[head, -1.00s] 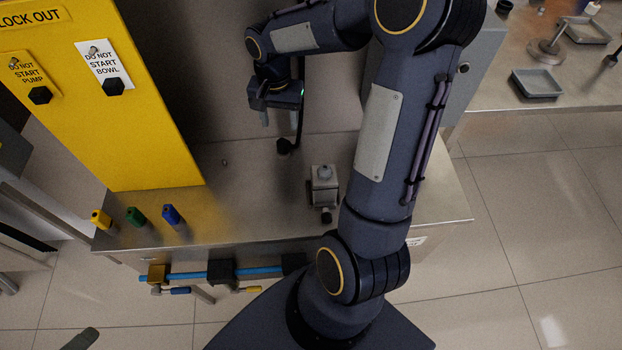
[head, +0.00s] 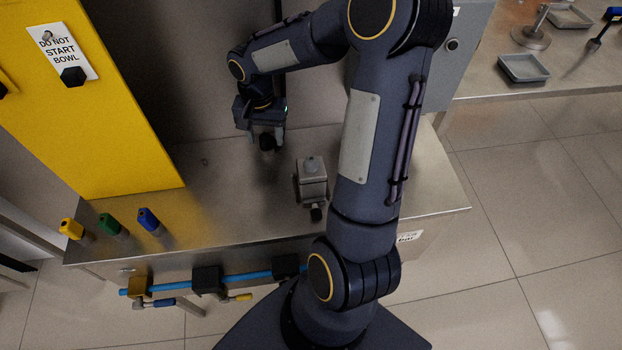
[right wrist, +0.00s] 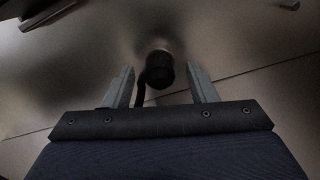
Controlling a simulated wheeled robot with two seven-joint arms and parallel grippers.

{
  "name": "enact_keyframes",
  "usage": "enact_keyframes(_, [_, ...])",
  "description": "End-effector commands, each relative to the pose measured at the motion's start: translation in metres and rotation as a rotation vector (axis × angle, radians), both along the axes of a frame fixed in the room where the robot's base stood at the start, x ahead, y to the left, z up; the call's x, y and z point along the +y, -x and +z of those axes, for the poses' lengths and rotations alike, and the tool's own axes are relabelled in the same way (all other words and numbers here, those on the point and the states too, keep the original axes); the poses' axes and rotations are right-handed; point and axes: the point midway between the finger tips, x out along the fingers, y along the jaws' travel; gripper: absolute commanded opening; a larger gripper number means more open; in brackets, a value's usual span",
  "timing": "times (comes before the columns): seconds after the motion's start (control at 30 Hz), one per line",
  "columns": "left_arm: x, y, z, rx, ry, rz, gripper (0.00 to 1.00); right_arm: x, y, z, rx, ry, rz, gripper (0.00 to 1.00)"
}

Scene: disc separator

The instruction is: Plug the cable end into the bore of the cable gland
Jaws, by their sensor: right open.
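The black cable end (head: 267,143) hangs at the rear of the steel bench. It also shows in the right wrist view (right wrist: 160,70), with a thin black cable (right wrist: 140,93) beside it. My right gripper (head: 265,139) points down at it, open, with one finger on each side. In the wrist view the gripper (right wrist: 161,85) shows gaps between its fingers and the cable end. A small grey box (head: 312,178) stands on the bench to the right, with a black fitting (head: 316,214) on its near side, which looks like the cable gland. Its bore cannot be made out. My left gripper is out of view.
A yellow panel (head: 110,130) stands at the left. Yellow (head: 72,229), green (head: 110,224) and blue (head: 149,219) pieces stand along the bench's front left. A blue pipe (head: 240,278) runs below the front edge. The steel bench top (head: 225,200) is clear between them and the box.

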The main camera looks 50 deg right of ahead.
Motion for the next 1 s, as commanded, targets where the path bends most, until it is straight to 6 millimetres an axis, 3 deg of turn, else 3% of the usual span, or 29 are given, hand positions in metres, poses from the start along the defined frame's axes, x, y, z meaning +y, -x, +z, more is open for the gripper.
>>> enact_keyframes(0.07, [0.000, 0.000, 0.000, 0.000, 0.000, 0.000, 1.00, 0.000, 0.000, 0.000, 0.000, 0.000, 0.000, 0.45])
enact_keyframes(0.4, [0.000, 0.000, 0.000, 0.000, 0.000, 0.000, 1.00, 0.000, 0.000, 0.000, 0.000, 0.000, 0.000, 0.01])
enact_keyframes(1.0, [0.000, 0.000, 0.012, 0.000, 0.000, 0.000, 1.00, 0.000, 0.000, 0.016, 0.001, -0.001, -0.001, 0.00])
